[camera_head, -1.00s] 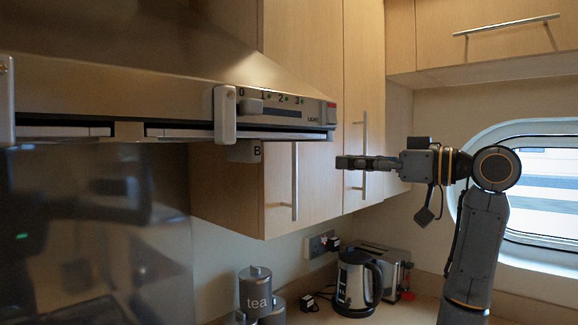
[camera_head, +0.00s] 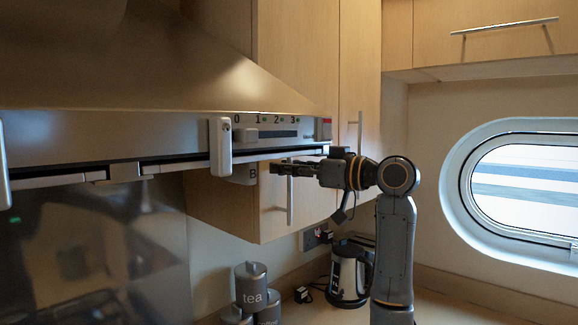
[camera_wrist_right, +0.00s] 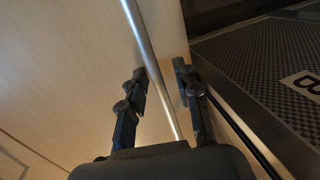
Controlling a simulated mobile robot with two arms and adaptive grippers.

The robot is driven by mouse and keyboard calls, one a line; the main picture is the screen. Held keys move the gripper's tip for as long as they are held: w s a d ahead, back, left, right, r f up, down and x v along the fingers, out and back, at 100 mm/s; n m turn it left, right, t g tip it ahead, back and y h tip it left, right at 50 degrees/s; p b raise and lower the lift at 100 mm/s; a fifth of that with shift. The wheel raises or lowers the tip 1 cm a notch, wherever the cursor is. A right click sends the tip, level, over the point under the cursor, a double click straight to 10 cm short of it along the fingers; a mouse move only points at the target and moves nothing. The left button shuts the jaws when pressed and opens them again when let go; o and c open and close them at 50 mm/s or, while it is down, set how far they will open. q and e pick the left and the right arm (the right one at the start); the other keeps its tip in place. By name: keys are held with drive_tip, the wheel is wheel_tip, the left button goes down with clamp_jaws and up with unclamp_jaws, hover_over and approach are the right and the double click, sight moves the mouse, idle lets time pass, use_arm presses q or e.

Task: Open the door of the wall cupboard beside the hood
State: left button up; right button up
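The pale wooden wall cupboard door (camera_head: 315,206) is right of the steel hood (camera_head: 190,75) in the head view and looks shut. Its upright metal bar handle (camera_head: 290,205) also shows in the right wrist view (camera_wrist_right: 142,42). My right gripper (camera_head: 275,168) is at the upper part of this handle, its fingers pointing left. In the right wrist view, its two fingers (camera_wrist_right: 160,75) are apart, one on each side of the bar, with gaps showing. The handle's lower end is hidden by the gripper body there. My left gripper is not in view.
Below are a tea canister (camera_head: 251,287) and a kettle (camera_head: 349,272). Another cupboard door (camera_head: 358,90) adjoins on the right. An oval porthole (camera_head: 525,185) is far right.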

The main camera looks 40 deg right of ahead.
drive_tip(key=shift+s, duration=0.1)
clamp_jaws()
idle(0.4)
